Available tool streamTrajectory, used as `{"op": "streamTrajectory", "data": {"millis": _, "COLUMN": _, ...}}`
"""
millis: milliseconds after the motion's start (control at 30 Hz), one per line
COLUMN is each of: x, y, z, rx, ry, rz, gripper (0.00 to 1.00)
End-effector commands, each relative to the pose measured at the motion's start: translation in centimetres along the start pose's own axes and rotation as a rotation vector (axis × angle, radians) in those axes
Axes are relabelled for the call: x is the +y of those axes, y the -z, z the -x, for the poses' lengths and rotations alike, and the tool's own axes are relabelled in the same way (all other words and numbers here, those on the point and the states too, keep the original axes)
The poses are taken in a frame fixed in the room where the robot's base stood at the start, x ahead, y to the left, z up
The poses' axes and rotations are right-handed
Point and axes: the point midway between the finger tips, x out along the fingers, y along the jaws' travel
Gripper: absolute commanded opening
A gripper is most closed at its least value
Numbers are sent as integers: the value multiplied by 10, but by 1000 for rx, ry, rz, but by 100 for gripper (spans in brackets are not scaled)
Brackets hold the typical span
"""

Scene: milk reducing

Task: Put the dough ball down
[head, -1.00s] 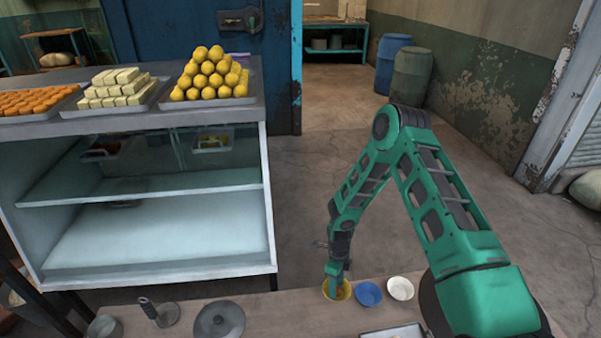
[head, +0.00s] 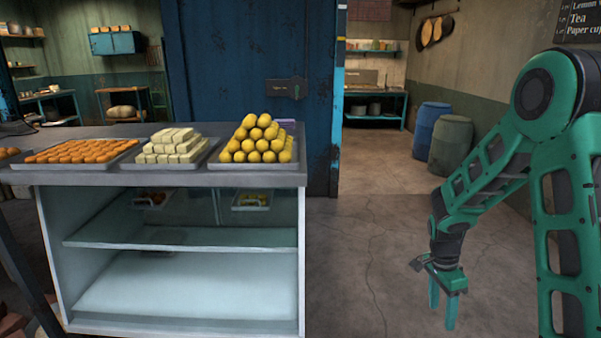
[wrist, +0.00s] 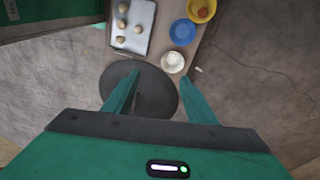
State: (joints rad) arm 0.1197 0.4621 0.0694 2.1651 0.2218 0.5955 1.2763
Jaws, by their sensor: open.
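My gripper (head: 442,318) is open, pointing down over the floor area right of the display case in the head view. In the wrist view its two fingers (wrist: 157,105) are spread with nothing between them. Several pale dough balls (wrist: 121,39) sit on a metal tray (wrist: 148,22) below. A yellow bowl (wrist: 212,8) has something orange-brown inside; I cannot tell whether it is a ball or a filling. A blue bowl (wrist: 182,32) and a white bowl (wrist: 172,62) stand beside it. The work table is out of the head view.
A dark round disc (wrist: 150,85) lies below my fingers. The display case (head: 190,180) at left carries trays of orange sweets (head: 80,151), white blocks (head: 175,145) and yellow balls (head: 258,140). Blue (head: 432,125) and green (head: 450,145) barrels stand behind.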

Motion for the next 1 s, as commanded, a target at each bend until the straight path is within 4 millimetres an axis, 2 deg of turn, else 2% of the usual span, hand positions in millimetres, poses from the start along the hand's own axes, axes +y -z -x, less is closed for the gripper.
{"op": "streamTrajectory", "data": {"millis": 33, "x": 12, "y": 9, "z": 18, "rx": 4, "ry": 7, "rz": 33, "gripper": 51}}
{"op": "streamTrajectory", "data": {"millis": 200, "x": 58, "y": 30, "z": 62, "rx": 8, "ry": 13, "rz": 166, "gripper": 51}}
{"op": "streamTrajectory", "data": {"millis": 500, "x": 147, "y": 48, "z": 121, "rx": -10, "ry": 39, "rz": 402, "gripper": 51}}
{"op": "streamTrajectory", "data": {"millis": 700, "x": 208, "y": 46, "z": 146, "rx": -33, "ry": 73, "rz": 563, "gripper": 51}}
{"op": "streamTrajectory", "data": {"millis": 900, "x": 264, "y": 34, "z": 158, "rx": -58, "ry": 123, "rz": 729, "gripper": 51}}
{"op": "streamTrajectory", "data": {"millis": 1000, "x": 286, "y": 27, "z": 161, "rx": -67, "ry": 148, "rz": 799, "gripper": 51}}
